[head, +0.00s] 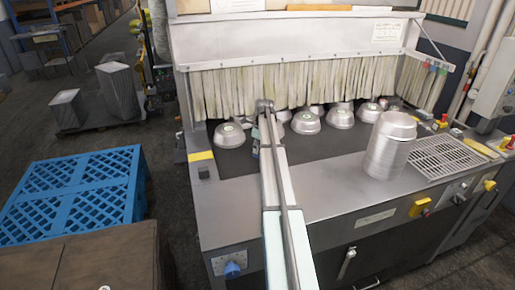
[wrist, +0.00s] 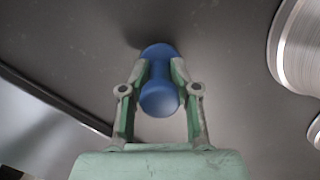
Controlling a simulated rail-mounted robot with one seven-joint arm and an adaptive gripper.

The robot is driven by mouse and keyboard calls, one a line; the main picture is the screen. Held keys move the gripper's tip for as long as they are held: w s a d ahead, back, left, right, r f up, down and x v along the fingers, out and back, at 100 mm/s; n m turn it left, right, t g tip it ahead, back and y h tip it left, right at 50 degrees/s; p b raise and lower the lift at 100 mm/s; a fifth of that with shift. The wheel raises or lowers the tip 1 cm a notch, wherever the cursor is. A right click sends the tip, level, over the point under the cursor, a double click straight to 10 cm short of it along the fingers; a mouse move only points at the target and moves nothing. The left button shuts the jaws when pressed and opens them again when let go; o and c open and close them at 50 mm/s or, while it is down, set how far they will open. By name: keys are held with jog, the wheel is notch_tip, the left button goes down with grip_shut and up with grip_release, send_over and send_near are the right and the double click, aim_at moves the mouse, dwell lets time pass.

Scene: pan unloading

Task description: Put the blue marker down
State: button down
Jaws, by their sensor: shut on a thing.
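The blue marker (wrist: 160,88), a rounded piece with a narrower waist, is between the two green-and-grey fingers of my gripper (wrist: 161,78) in the wrist view. The fingers are shut on it from both sides. A dark grey surface lies behind it, and I cannot tell whether the marker touches that surface. In the head view, my arm reaches over the machine's dark belt (head: 335,148). My gripper is mostly hidden by the arm there, and I cannot make out the marker.
Several metal pans stand upside down on the belt, one (head: 306,122) right of my arm and one (head: 229,135) left. A pan stack (head: 390,147) stands on the steel front by a grate (head: 445,157). A strip curtain (head: 225,92) hangs behind. A blue pallet (head: 75,195) is at left.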

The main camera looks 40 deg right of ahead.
jog(key=shift+f, duration=0.15)
jog(key=c, duration=0.8)
grip_release()
jog(key=shift+c, duration=0.2)
notch_tip(320, 180, up, 12)
jog(key=s+b, duration=0.1)
jog(key=b, duration=0.2)
jog(key=shift+s+d, duration=0.35)
